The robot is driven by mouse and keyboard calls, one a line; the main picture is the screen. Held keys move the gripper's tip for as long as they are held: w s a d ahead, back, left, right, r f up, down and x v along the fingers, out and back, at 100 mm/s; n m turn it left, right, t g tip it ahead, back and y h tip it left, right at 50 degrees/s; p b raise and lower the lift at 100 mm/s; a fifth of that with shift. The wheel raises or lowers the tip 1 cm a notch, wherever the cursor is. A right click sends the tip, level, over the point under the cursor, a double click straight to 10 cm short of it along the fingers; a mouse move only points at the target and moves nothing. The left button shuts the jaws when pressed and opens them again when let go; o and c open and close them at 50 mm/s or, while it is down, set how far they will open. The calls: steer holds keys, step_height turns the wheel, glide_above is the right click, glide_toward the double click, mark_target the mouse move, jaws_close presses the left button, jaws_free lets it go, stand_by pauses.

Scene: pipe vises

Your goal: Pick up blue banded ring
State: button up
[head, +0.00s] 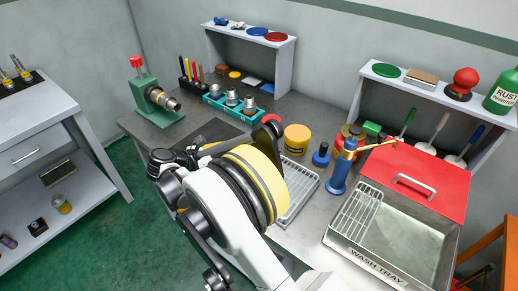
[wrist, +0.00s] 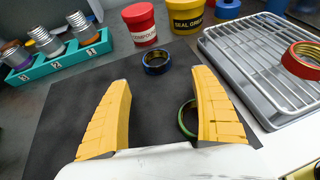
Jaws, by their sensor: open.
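The blue banded ring (wrist: 157,62), a dark ring with a blue band, lies flat on the dark mat (wrist: 62,112) in the wrist view, beyond my fingertips and roughly between their lines. My gripper (wrist: 163,82) is open and empty, its two yellow fingers spread over the mat. The ring is apart from both fingers. In the head view my arm covers much of the mat and I cannot make out the ring there. A green ring (wrist: 185,117) lies on the mat, partly hidden behind the right finger.
A red pot (wrist: 140,24) and a yellow grease tub (wrist: 188,15) stand just behind the ring. A teal fitting holder (wrist: 62,58) is at left. A wire rack tray (wrist: 232,72) is at right, with a red ring (wrist: 302,60) over it. The wash tray (head: 375,255) stands farther right.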

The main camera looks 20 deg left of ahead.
steer(key=b+x, duration=0.1)
steer(key=x, duration=0.3)
steer(key=shift+w+f, duration=0.1)
steer(key=w+d, duration=0.1)
steer(key=w+b, duration=0.1)
steer(key=w, duration=0.1)
steer(key=w+d+f+b, duration=0.1)
steer(key=shift+w+d, duration=0.35)
steer(key=shift+w, duration=0.05)
steer(key=shift+r, duration=0.1)
steer(key=c, duration=1.4)
